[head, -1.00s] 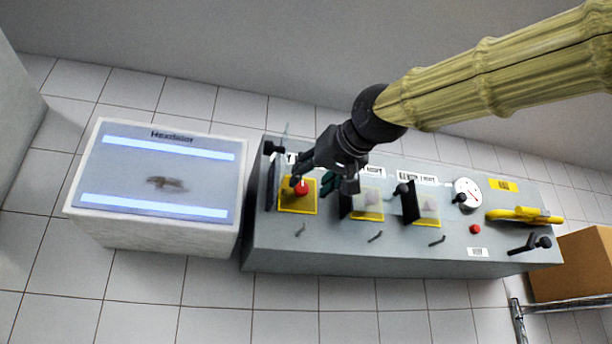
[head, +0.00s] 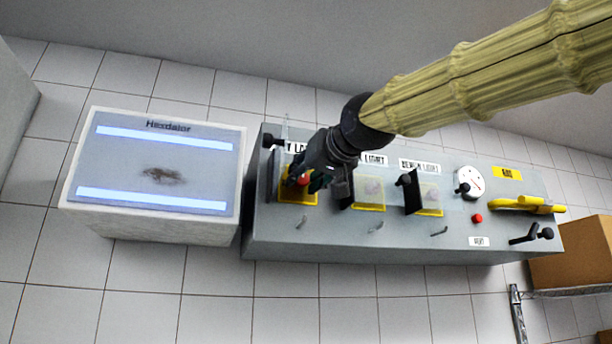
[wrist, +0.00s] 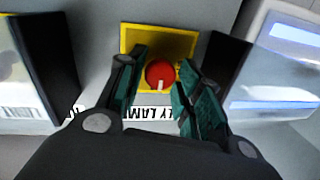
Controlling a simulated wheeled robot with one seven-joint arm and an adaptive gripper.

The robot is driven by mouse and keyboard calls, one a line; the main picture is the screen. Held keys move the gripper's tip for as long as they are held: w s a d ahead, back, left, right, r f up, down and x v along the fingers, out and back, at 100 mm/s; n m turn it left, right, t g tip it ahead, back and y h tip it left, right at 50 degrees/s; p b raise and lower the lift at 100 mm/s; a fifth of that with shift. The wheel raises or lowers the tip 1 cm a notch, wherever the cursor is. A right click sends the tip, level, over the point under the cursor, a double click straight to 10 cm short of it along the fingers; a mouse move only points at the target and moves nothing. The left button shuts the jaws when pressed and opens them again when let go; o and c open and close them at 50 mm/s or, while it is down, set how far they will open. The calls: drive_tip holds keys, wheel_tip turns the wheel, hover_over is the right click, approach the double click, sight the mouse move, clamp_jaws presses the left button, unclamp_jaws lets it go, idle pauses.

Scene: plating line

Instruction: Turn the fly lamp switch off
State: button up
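The fly lamp switch is a red knob (wrist: 160,75) with a white mark, on a yellow plate (wrist: 183,40) on the grey panel. A label, partly covered by my gripper and reading "LY LAM", shows beside it in the wrist view. My gripper (wrist: 158,84) is open, with one finger on each side of the red knob; I cannot tell whether they touch it. In the head view the gripper (head: 308,181) is over the yellow plate at the left end of the panel and partly hides the knob (head: 303,180). The fly lamp (head: 160,175) at left has two lit tubes.
A raised clear cover with a dark edge (head: 276,175) stands left of the knob. Two more covered switches (head: 369,190) (head: 429,197) sit to the right. Beyond them are a round dial (head: 470,183), a red button (head: 477,218) and a yellow handle (head: 520,205).

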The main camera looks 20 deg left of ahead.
drive_tip(key=c, duration=0.5)
drive_tip(key=shift+n, duration=0.3)
drive_tip(key=n+p, duration=0.1)
drive_tip(key=n, duration=0.1)
drive_tip(key=shift+r+n, duration=0.15)
drive_tip(key=shift+n, duration=0.15)
drive_tip(key=n+h+p, duration=0.1)
drive_tip(key=n, duration=0.3)
drive_tip(key=n+h+p, duration=0.1)
drive_tip(key=n, duration=0.4)
drive_tip(key=shift+a, duration=0.1)
drive_tip(key=shift+s+n+h, duration=0.1)
drive_tip(key=shift+n+h, duration=0.3)
drive_tip(key=shift+n, duration=1.6)
